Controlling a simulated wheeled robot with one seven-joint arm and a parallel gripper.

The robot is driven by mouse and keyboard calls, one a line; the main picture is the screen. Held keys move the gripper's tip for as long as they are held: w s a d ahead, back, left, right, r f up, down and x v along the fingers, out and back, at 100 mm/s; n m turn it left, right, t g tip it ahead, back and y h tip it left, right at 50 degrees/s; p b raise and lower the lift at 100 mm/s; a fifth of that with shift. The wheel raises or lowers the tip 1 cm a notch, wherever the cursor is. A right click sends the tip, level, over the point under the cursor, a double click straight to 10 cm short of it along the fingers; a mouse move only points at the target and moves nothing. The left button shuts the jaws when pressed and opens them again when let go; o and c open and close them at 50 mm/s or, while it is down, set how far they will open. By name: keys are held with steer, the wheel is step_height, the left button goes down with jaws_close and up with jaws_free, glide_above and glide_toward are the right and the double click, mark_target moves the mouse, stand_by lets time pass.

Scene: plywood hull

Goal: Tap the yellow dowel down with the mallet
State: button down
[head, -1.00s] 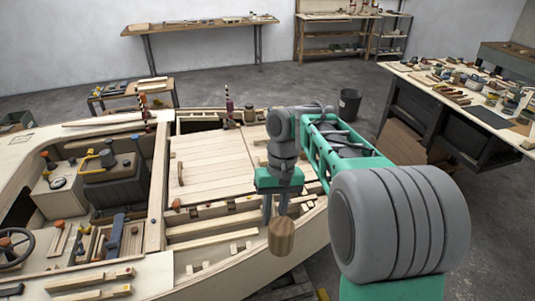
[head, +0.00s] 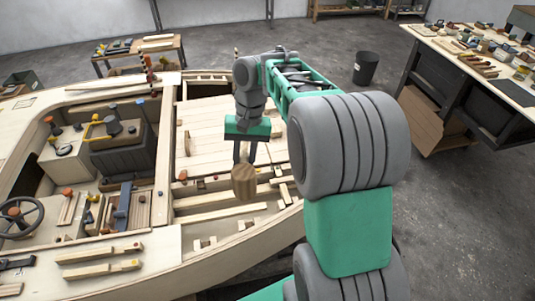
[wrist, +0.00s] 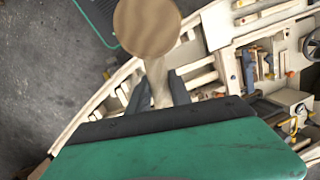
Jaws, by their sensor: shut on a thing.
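My gripper (head: 245,155) is shut on the mallet and hangs above the near right part of the plywood hull. The mallet has a round wooden head (head: 244,181), which hangs below the fingers in the head view. In the wrist view the mallet head (wrist: 147,26) shows end-on at the top, with its pale handle (wrist: 158,82) running between the two dark fingers. I cannot make out the yellow dowel for certain in either view. Part of the hull behind the mallet and gripper is hidden.
The hull (head: 225,252) has slats and ribs under the mallet. A console (head: 122,155) with yellow levers and a steering wheel (head: 18,216) stand at the left. A workbench (head: 455,62) with many parts is at the right, and a dark bin (head: 365,68) stands on the floor.

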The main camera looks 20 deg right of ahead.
steer(key=w+d+f+m+t+h+b, duration=0.1)
steer(key=w+d+f+m+b, duration=0.6)
steer(key=d+f+m, duration=0.2)
steer(key=w+d+f+m+t+h+b, duration=0.1)
steer(key=w+d+f+m+t+b, duration=0.1)
steer(key=w+d+f+m+b, duration=0.4)
steer(key=d+f+m+b, duration=0.1)
steer(key=d+f+m, duration=0.2)
steer(key=f+m, duration=0.3)
steer(key=shift+w+f+m+h+b, duration=0.35)
steer(key=shift+w+m+h+b, duration=0.05)
steer(key=shift+m, duration=0.8)
steer(key=shift+r+p, duration=0.1)
steer(key=shift+p, duration=0.2)
